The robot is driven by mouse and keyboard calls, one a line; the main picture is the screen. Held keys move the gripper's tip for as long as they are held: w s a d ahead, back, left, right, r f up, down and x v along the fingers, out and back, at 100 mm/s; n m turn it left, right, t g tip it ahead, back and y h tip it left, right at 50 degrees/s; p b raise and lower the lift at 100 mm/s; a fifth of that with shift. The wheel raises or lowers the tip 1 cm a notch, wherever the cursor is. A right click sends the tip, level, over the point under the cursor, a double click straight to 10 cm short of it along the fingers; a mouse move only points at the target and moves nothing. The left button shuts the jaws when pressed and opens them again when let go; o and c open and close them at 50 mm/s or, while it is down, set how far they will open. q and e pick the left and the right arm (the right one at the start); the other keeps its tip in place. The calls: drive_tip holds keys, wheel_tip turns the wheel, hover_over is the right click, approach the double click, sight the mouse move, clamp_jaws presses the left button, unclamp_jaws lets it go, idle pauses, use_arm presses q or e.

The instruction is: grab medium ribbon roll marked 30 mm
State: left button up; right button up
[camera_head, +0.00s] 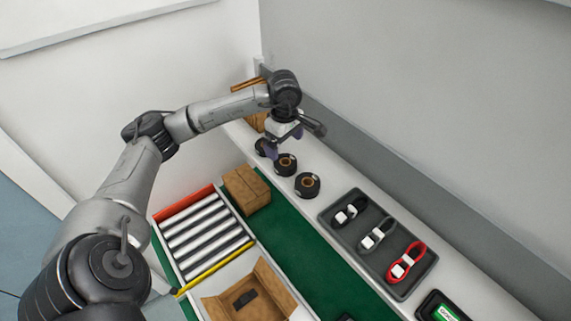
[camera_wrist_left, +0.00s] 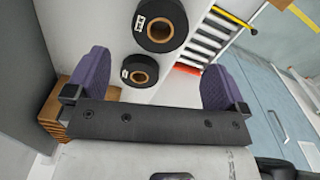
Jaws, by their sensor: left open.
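Three black ribbon rolls with brown cores stand in a row on the white ledge. The near roll (camera_head: 308,185) looks largest, the middle roll (camera_head: 285,164) is medium, and the far roll (camera_head: 261,148) is smallest and partly hidden by my gripper. In the left wrist view, the upper roll, seemingly the middle one (camera_wrist_left: 172,14), bears a white label I cannot read; below it is a smaller roll (camera_wrist_left: 139,71). My left gripper (camera_head: 285,141) is open and empty above the far end of the row, its purple fingers (camera_wrist_left: 157,62) wide apart. My right gripper is not in view.
A grey tray (camera_head: 331,219) with black, white and red items lies nearer on the ledge. An open carton (camera_head: 275,278) lies at the front. A wall runs behind the ledge.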

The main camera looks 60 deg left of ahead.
sight(285, 162)
use_arm(q)
drive_tip(key=shift+f, duration=1.45)
wheel_tip(285, 162, down, 4)
drive_tip(key=shift+d+f+p, duration=0.1)
drive_tip(key=shift+f+p, duration=0.1)
drive_tip(key=shift+p, duration=1)
drive_tip(key=shift+f, duration=0.45)
drive_tip(key=shift+c, duration=0.3)
drive_tip(key=c, duration=0.7)
drive_tip(key=shift+c, duration=1)
